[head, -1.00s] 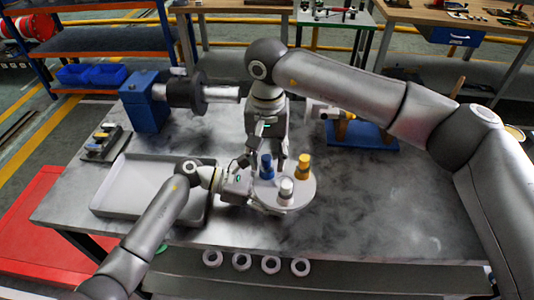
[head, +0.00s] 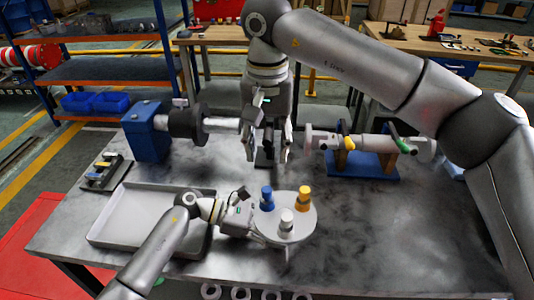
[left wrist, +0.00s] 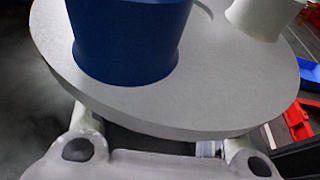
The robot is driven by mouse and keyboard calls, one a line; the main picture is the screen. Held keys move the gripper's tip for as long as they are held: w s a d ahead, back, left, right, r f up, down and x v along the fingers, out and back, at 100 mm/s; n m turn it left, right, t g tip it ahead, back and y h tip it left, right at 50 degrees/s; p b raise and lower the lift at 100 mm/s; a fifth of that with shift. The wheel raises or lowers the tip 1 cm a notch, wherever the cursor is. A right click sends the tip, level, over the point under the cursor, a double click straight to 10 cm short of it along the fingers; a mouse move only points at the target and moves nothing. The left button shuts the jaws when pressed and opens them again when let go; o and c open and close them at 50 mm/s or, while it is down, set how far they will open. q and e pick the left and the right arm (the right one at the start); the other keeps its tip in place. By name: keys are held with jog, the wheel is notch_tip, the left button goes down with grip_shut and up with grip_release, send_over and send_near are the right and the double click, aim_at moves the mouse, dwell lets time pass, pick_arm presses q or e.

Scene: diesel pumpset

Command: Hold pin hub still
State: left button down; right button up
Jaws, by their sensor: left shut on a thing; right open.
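The pin hub is a light grey round disc (head: 305,223) with a blue pin (head: 267,200), a white pin (head: 286,221) and a yellow pin (head: 304,198) standing on it. My left gripper (head: 252,220) is shut on the hub at its left side. In the left wrist view the hub's disc (left wrist: 235,85) and the blue pin (left wrist: 128,40) fill the upper part. My right gripper (head: 268,158) is open, pointing down and empty behind the hub, clear of the pins.
A grey tray (head: 100,240) lies left of the hub. A blue block with a dark flange and shaft (head: 147,133) stands behind it. A blue stand (head: 362,168) holds a grey shaft with coloured handles at the back right. The right part of the table is clear.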

pick_arm(q)
jog(key=c, duration=0.5)
grip_release()
